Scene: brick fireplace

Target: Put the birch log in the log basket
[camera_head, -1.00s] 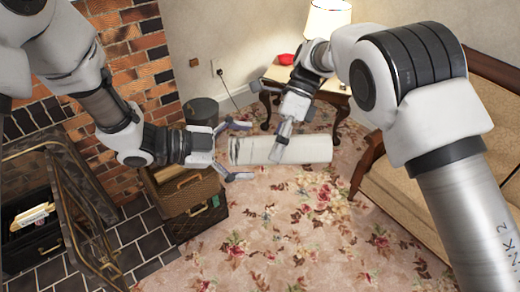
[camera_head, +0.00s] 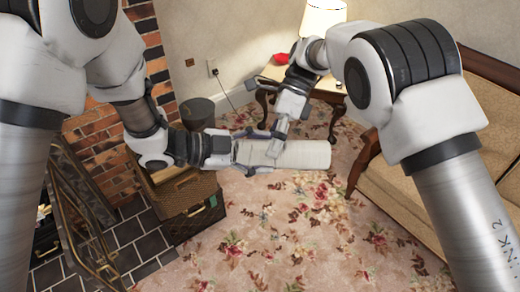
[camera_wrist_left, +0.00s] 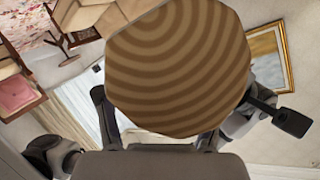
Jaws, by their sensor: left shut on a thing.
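The birch log (camera_head: 310,154) is pale and roughly level in the head view, above the floor. My left gripper (camera_head: 243,150) is shut on its left end. My right gripper (camera_head: 276,146) is on the log's middle, one finger across its near side. In the left wrist view the log's ringed end (camera_wrist_left: 180,65) fills the top middle, between the fingers of my left gripper (camera_wrist_left: 158,130). A dark round container (camera_head: 198,112) stands by the wall behind my left gripper. I cannot tell whether it is the log basket; its inside is not clear.
Stacked brown cases (camera_head: 195,212) stand below my left forearm. A fireplace screen (camera_head: 82,215) is at the left. A side table (camera_head: 322,92) with a lamp (camera_head: 322,18) is behind, and a sofa (camera_head: 400,190) at the right. The flowered carpet (camera_head: 290,235) is clear in front.

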